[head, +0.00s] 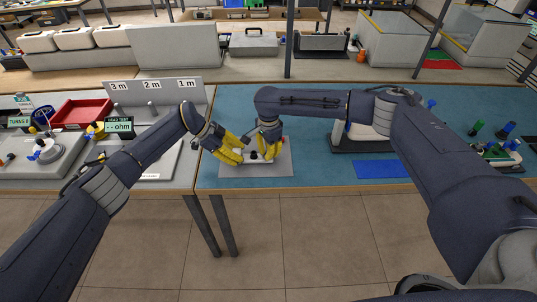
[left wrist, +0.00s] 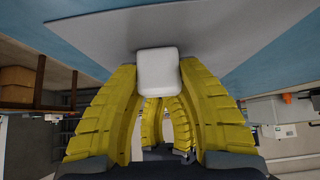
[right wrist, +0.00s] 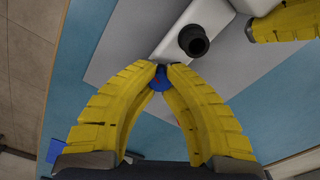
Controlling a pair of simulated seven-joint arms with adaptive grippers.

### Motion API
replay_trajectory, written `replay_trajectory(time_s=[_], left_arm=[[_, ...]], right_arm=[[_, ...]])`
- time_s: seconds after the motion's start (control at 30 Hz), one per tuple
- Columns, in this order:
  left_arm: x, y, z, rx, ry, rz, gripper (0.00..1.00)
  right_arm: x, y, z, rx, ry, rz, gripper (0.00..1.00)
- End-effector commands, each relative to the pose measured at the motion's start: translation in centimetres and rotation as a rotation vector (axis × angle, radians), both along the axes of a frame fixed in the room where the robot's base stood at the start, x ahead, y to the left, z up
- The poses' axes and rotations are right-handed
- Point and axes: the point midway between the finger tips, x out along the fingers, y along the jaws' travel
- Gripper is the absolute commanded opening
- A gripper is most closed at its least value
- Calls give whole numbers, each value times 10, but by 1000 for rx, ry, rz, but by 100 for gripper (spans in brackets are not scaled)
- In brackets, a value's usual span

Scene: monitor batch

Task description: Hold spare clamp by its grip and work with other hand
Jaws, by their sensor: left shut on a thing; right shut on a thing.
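A white clamp body (head: 256,159) lies low over a grey mat (head: 283,170) on the blue bench top. In the right wrist view the clamp body (right wrist: 180,22) carries a black round knob (right wrist: 194,40). My left gripper (head: 240,157) is shut on the clamp's white end, which shows between its yellow fingers in the left wrist view (left wrist: 158,72). My right gripper (head: 266,154) is beside it. In the right wrist view its fingertips (right wrist: 160,70) are shut on a small blue piece (right wrist: 159,80) next to the white body. Fingers hide much of the clamp in the head view.
A flat blue pad (head: 382,169) lies to the right. A white-and-black unit (head: 362,140) stands behind my right arm. The blue top behind my grippers is mostly clear.

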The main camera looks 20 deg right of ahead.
Motion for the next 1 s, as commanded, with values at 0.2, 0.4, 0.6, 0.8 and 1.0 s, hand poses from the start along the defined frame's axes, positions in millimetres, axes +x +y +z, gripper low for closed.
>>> replay_trajectory(time_s=[0.2, 0.4, 0.6, 0.8, 1.0], left_arm=[[0, 1, -1, 1, 1, 0, 0], [0, 1, -1, 1, 1, 0, 0], [0, 1, -1, 1, 1, 0, 0], [0, 1, -1, 1, 1, 0, 0], [0, 0, -1, 1, 1, 0, 0]], right_arm=[[0, 0, 0, -1, 0, -158, 17], [0, 0, 0, 0, 0, -156, 34], [0, 0, 1, 0, 0, -154, 34], [1, 0, 16, 2, -3, -154, 34], [1, 0, 50, 0, -3, -153, 34]])
